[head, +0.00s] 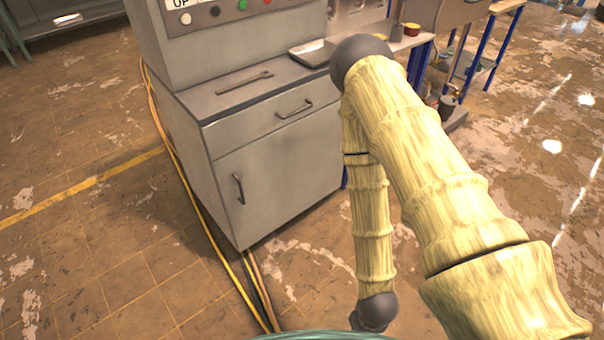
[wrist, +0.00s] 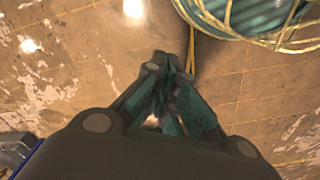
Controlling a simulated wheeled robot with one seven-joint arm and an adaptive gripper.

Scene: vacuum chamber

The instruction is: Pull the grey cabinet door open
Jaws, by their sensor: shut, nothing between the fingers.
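The grey cabinet (head: 205,150) stands left of centre in the head view. Its door (head: 278,175) looks closed, flush with the front, with a dark vertical handle (head: 238,189) near its left edge. A drawer (head: 275,120) with its own dark handle sits above the door. My arm hangs to the right of the cabinet, and my gripper itself is out of the head view. In the wrist view my gripper (wrist: 170,75) points at the bare floor, its fingers together and empty. Neither the door nor its handle shows in the wrist view.
Yellow cables (head: 235,285) run along the floor by the cabinet's left side. A blue-legged bench (head: 420,60) stands behind my arm. The floor before the door is mostly clear.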

